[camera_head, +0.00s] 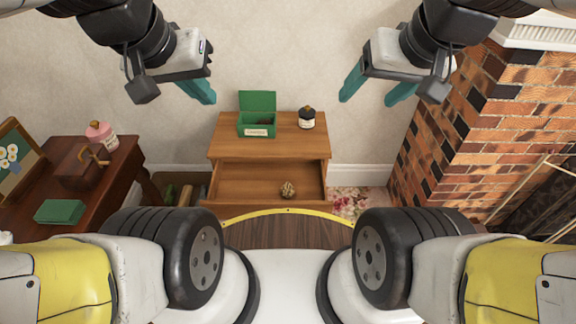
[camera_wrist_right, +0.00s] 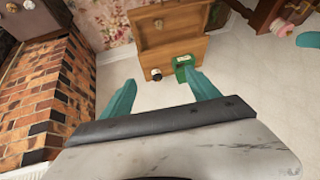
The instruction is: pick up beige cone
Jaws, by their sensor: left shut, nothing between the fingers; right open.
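The beige cone (camera_head: 287,189), a small pinecone-like piece, lies in the open drawer (camera_head: 245,183) of a wooden cabinet, right of the drawer's middle. In the right wrist view a small spot in the drawer may be the cone, but it is too small to tell. My left gripper (camera_head: 199,91) is shut and empty, raised in front of the wall at upper left, apart from the cabinet. My right gripper (camera_head: 368,100) is open and empty, raised at upper right. Its two teal fingers also show spread in the right wrist view (camera_wrist_right: 163,80), with nothing between them.
On the cabinet top (camera_head: 228,146) stand an open green box (camera_head: 257,130) and a dark-lidded jar (camera_head: 307,118). A brick fireplace (camera_head: 470,125) rises at right. A dark table (camera_head: 125,158) at left holds a pink bottle (camera_head: 100,134), a green box (camera_head: 60,212) and a picture frame (camera_head: 18,158).

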